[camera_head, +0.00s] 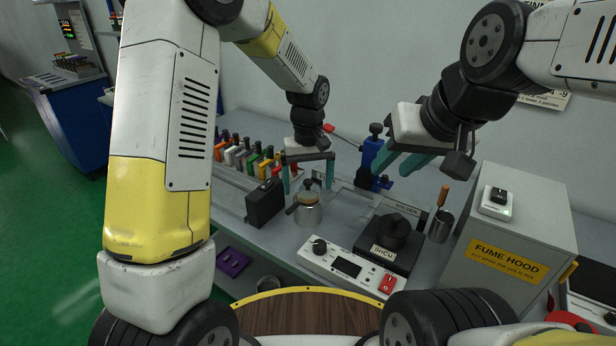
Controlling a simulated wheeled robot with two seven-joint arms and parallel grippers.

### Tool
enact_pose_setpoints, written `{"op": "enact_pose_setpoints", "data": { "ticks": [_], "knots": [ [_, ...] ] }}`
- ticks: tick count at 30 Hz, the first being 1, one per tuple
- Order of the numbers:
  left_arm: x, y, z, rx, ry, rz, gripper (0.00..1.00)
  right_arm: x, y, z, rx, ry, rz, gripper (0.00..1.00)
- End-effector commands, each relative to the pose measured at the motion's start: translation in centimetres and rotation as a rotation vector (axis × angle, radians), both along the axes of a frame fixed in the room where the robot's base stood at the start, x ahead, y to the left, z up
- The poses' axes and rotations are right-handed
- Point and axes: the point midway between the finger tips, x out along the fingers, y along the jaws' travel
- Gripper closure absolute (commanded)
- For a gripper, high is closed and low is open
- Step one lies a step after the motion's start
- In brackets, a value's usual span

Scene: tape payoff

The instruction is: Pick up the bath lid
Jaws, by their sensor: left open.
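The bath lid (395,230), a dark round cover with a raised knob, sits on the black solder bath (377,254) labelled SnCu, right of the picture's middle. My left gripper (308,188) points down with its teal fingers apart. It is left of and behind the lid, above a small metal bottle (308,210), and holds nothing that I can see. My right gripper (392,173) is above and behind the lid, tilted, with its teal fingers apart and nothing visible between them. Neither gripper touches the lid.
A white control unit (345,265) stands in front of the bath. A metal cup with an orange-handled tool (440,226) and the grey fume hood (512,225) are to the right. A black box (265,203) and a row of coloured clamps (246,160) are left.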

Motion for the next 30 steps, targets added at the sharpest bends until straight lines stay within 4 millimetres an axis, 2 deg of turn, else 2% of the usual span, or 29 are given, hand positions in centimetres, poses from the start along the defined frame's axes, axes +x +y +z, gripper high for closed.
{"op": "enact_pose_setpoints", "data": {
  "ticks": [1, 9, 11, 20, 23, 30],
  "knots": [
    [0.0, 0.0, 0.0, 0.0, 0.0, 0.0, 0.12, 0.0, 0.0, 0.0, 0.0, 0.0, 0.0, 0.64],
    [0.0, 0.0, 0.1, -0.001, -0.001, 0.0, 0.65, 0.0, 0.0, 0.0, 0.0, 0.0, 0.0, 0.64],
    [0.0, 0.0, 0.1, -0.001, -0.001, 0.0, 0.75, 0.0, 0.0, 0.0, 0.0, 0.0, 0.0, 0.64],
    [0.1, -0.1, 0.7, -0.001, -0.003, 0.0, 0.75, 0.0, 0.0, 0.0, 0.0, 0.0, 0.0, 0.64],
    [0.1, -0.1, 2.2, -0.002, -0.005, 0.0, 0.75, 0.0, 0.0, 0.0, 0.0, 0.0, 0.0, 0.64],
    [0.1, -0.1, 7.1, -0.002, -0.005, -0.001, 0.75, 0.0, 0.0, 0.0, 0.0, 0.0, 0.0, 0.64]
  ]
}}
